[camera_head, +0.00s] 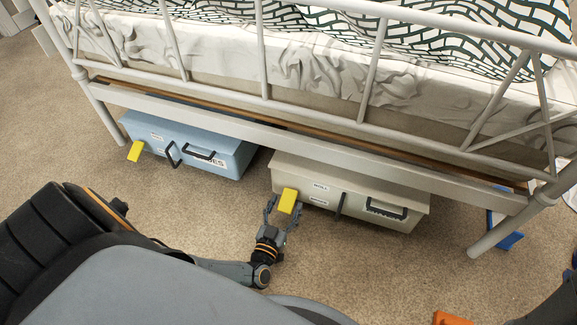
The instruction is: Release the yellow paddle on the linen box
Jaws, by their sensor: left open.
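The linen-coloured box (352,191) stands on the floor under the bed, right of the middle, with a dark handle, a dark latch and white labels on its front. A yellow paddle (289,199) shows at the left end of its front. My left gripper (284,207) is open, with its fingers on either side of the yellow paddle. I cannot tell whether they touch it. My right gripper is not in view.
A blue box (190,139) with another yellow paddle (135,151) stands to the left under the bed. The white bed frame (300,129) runs low above both boxes. A blue item (509,240) and an orange item (452,318) lie at right. Carpet (390,270) in front is clear.

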